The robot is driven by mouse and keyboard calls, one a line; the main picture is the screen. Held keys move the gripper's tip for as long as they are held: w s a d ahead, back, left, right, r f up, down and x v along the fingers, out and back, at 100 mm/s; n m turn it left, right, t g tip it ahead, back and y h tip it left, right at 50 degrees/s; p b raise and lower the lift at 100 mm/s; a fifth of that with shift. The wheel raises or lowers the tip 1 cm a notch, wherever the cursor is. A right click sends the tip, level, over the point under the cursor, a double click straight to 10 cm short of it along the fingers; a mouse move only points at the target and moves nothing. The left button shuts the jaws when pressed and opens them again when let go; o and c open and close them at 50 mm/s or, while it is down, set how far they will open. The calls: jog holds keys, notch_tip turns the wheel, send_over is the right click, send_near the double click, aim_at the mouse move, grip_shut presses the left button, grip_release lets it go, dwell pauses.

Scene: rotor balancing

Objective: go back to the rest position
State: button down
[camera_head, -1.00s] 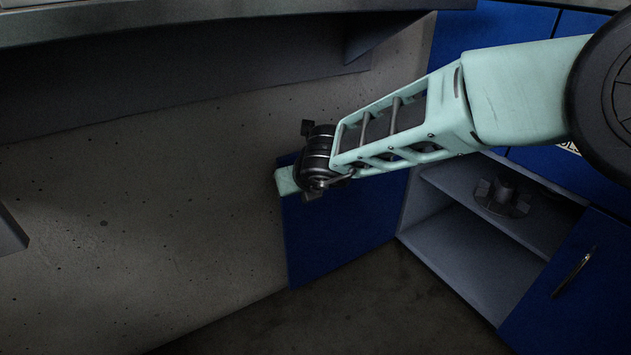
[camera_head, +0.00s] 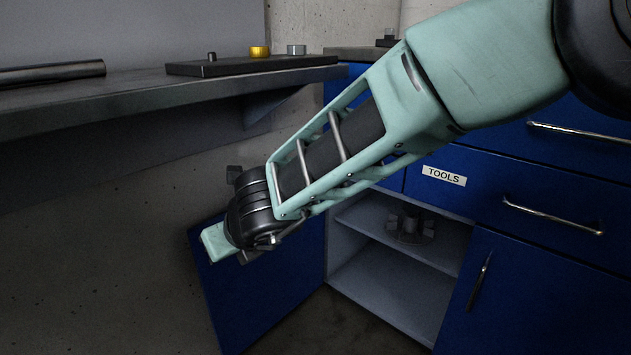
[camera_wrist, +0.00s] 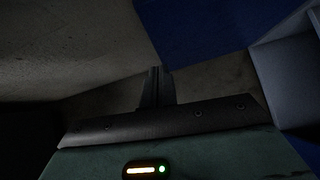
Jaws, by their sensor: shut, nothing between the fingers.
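My gripper (camera_wrist: 157,88) shows in the wrist view as dark fingers shut together with nothing between them. In the head view my arm reaches down and left from the upper right, and its wrist end is in front of the open blue cabinet door (camera_head: 275,290). The fingers themselves are hidden or too dark to make out in the head view. The blue door also shows in the wrist view (camera_wrist: 205,28), beyond the fingers.
The open blue cabinet (camera_head: 375,295) has a dark part (camera_head: 410,228) on its shelf. A drawer labelled TOOLS (camera_head: 480,190) is above.

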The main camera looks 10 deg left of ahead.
jog(key=s+d+r+n+g+p, duration=0.1)
jog(key=s+d+r+n+g, duration=0.1)
jog(key=s+d+r+n, duration=0.45)
jog(key=s+d+r+n+g+p, duration=0.1)
jog(key=s+d+n, duration=0.2)
jog(key=d+n, duration=0.7)
jog(key=s+d+f+n+g+h+p, duration=0.1)
jog(key=s+d+n+h, duration=0.3)
jog(key=d+n, duration=0.6)
jog(key=s+d+f+n+g+h+p, duration=0.1)
jog(key=s+d+n+h, duration=0.2)
jog(key=s+d+n, duration=0.7)
jog(key=w+d+r+m+p, duration=0.1)
jog(key=r+m+p, duration=0.1)
jog(key=r+p, duration=1.6)
jog(key=w+d+r+m+p, duration=0.1)
jog(key=w+r+p, duration=0.1)
jog(key=r+p, duration=1.7)
jog(key=shift+w+d+r+m, duration=0.2)
jog(key=shift+w+d+m, duration=0.05)
jog(key=shift+m, duration=0.1)
jog(key=shift+f, duration=0.1)
